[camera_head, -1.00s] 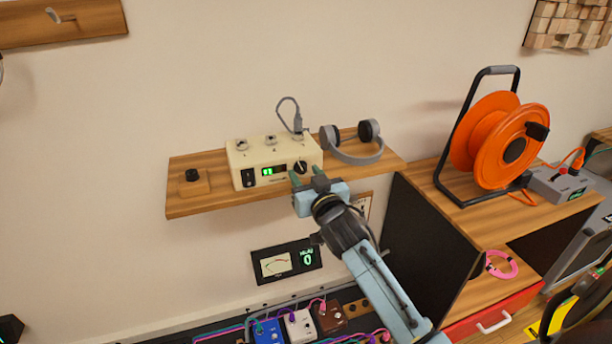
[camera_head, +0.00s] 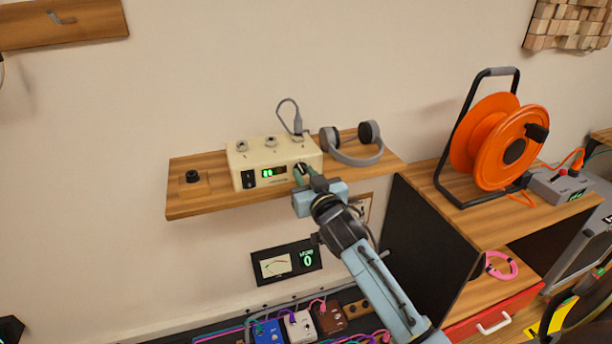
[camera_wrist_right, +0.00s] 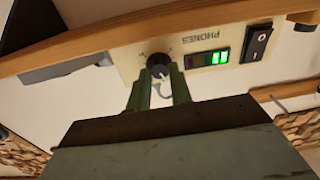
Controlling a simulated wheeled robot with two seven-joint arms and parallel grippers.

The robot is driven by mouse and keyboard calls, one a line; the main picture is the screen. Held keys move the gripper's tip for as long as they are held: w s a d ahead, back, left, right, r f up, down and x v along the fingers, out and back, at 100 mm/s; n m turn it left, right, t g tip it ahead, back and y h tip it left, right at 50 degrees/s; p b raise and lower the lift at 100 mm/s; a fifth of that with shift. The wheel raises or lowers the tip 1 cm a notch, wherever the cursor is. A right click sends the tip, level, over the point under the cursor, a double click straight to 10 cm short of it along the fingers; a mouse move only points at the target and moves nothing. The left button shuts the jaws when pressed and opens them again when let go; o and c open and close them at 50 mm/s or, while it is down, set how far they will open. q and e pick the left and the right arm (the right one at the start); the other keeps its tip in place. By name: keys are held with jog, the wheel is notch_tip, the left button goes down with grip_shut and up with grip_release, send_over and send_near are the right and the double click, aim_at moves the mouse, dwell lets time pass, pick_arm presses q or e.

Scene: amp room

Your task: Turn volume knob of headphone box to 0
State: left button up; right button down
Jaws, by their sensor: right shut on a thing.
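The cream headphone box (camera_head: 245,160) sits on the wooden wall shelf, with a lit green display (camera_head: 268,173) on its front. The dark volume knob (camera_wrist_right: 159,65) is at the right end of the box's front in the head view. My right gripper (camera_head: 304,174) is at the knob, its green fingers shut on the knob's sides; they also show in the right wrist view (camera_wrist_right: 160,88). My left gripper is not in view.
Grey headphones (camera_head: 356,152) lie right of the box on the shelf (camera_head: 215,204). A cable rises from the box top. An orange cable reel (camera_head: 490,140) stands on a wooden cabinet at right. A meter panel (camera_head: 286,262) is on the wall below.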

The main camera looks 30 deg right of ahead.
jog(key=n+p, duration=0.3)
jog(key=n, duration=0.1)
jog(key=shift+a+r, duration=0.1)
jog(key=n+p, duration=0.2)
jog(key=n, duration=0.3)
jog(key=shift+n, duration=0.3)
jog(key=n+p, duration=0.2)
jog(key=n, duration=0.4)
jog(key=shift+a, duration=0.1)
jog(key=n, duration=0.4)
jog(key=n+p, duration=0.1)
jog(key=n, duration=0.1)
jog(key=shift+f+n+g, duration=0.25)
jog(key=shift+n+g, duration=0.05)
jog(key=shift+n, duration=0.3)
jog(key=c, duration=1.3)
grip_release()
jog(key=shift+o, duration=0.2)
